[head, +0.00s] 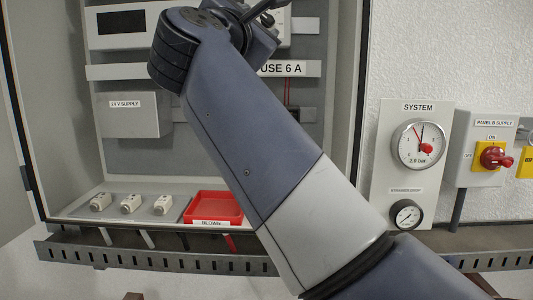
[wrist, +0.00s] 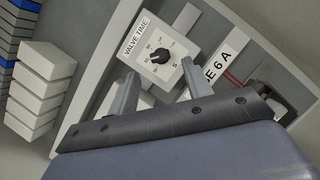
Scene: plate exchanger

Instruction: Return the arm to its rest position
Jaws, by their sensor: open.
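My arm crosses the head view from the lower right up to the open cabinet. My gripper (head: 264,10) is at the top of that view, partly cut off by the picture's edge and partly hidden by my wrist. In the wrist view my gripper (wrist: 157,82) has its two fingers spread apart with nothing held between them. A black knob on a white dial plate (wrist: 176,68) labelled VALVE TIME shows just beyond and between the fingers. I cannot tell whether a finger touches the plate.
To the right are a SYSTEM gauge panel (head: 385,205) and a red switch (head: 493,158). White blocks (wrist: 43,80) appear left in the wrist view.

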